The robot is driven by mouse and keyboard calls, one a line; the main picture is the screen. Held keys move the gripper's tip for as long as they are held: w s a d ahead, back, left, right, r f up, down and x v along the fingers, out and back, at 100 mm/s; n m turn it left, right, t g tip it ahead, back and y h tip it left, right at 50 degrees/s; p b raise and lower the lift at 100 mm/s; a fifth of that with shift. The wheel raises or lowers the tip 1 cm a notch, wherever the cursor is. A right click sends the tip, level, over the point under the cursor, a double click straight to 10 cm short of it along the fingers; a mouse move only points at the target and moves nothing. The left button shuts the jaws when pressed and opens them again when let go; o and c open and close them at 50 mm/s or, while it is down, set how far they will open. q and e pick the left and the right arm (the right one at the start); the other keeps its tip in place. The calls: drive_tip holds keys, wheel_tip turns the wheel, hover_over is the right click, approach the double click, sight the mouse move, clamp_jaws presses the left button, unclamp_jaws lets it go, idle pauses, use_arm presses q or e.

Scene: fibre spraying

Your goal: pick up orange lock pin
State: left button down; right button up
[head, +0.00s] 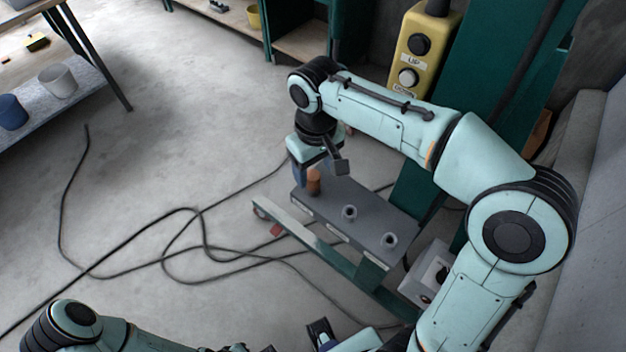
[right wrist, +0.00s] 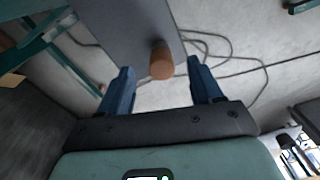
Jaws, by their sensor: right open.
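The orange lock pin (head: 314,181) stands upright at the far left end of a grey plate (head: 375,228). My right gripper (head: 307,176) is above and around this end of the plate, partly hidden by its own wrist. In the right wrist view the pin (right wrist: 162,62) shows between the two blue fingers of the open right gripper (right wrist: 161,72), with a gap on each side. Whether the fingertips are level with the pin is hard to tell. Part of my left gripper (head: 321,334) shows at the bottom edge, mostly cut off.
A yellow UP button box (head: 424,52) hangs behind my right arm. Black cables (head: 185,215) lie on the floor. A table with cups (head: 58,81) stands at the upper left.

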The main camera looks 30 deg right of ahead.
sight(314, 184)
drive_tip(key=f, duration=0.6)
drive_tip(key=shift+w+f+b, duration=0.25)
drive_tip(key=shift+f+b, duration=0.1)
drive_tip(key=shift+f, duration=0.05)
drive_tip(key=c, duration=1.1)
